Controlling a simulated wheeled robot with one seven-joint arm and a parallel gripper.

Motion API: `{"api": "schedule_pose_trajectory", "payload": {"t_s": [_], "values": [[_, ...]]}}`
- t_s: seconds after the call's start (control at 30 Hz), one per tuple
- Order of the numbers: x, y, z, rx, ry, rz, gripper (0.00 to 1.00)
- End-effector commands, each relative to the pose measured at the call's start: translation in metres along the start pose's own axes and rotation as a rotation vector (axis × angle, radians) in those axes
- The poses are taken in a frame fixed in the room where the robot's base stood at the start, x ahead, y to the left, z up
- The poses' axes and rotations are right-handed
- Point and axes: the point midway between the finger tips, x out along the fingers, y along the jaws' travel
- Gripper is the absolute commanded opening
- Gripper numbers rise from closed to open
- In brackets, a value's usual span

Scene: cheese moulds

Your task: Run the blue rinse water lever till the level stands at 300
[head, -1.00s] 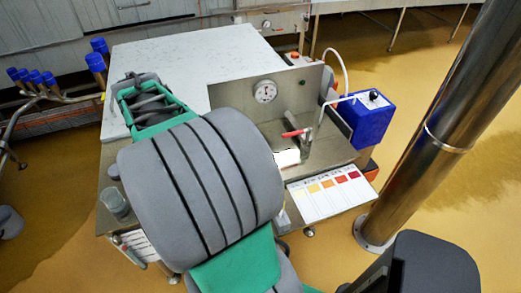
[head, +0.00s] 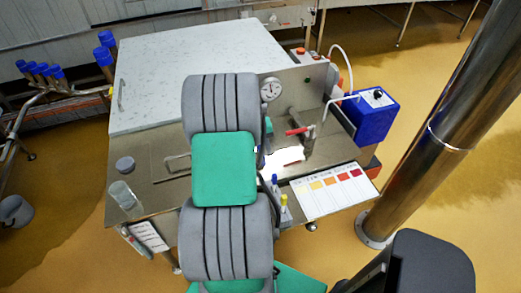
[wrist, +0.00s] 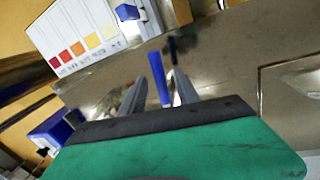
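In the wrist view my gripper (wrist: 158,90) has its two grey fingers apart. A blue bar (wrist: 158,78), which looks like the blue lever, stands between them with gaps on both sides; I see no contact. In the head view my arm hides the gripper and this bar. A red-handled lever (head: 297,131) stands right of my arm, below the round white dial (head: 270,89) on the steel back panel. The dial is too small to read. A clear beaker (head: 122,197) stands at the table's left front; no level can be read on it.
A colour chart (head: 327,190) lies at the right front, with blue-topped (head: 275,182) and yellow-topped (head: 284,203) items at its left edge. A blue box (head: 371,118) stands right of the panel. A steel column (head: 440,140) rises at the right. The steel top left of my arm is mostly clear.

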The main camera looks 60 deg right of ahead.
Motion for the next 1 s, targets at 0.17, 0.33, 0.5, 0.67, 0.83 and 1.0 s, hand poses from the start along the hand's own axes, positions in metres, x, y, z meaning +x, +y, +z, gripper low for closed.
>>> {"api": "schedule_pose_trajectory", "payload": {"t_s": [0.17, 0.33, 0.5, 0.67, 0.83, 1.0], "values": [[-0.0003, -0.0001, -0.0001, 0.000, 0.000, 0.000, 0.30], [-0.0005, -0.0001, -0.0001, 0.000, 0.000, 0.000, 0.17], [-0.0006, -0.0001, -0.0001, 0.000, 0.000, 0.000, 0.03], [-0.0007, -0.0001, -0.0002, 0.000, 0.001, 0.000, 0.00], [-0.0007, -0.0001, -0.0002, 0.000, 0.001, 0.000, 0.00], [-0.0008, -0.0001, -0.0003, 0.000, 0.001, 0.000, 0.00]]}}
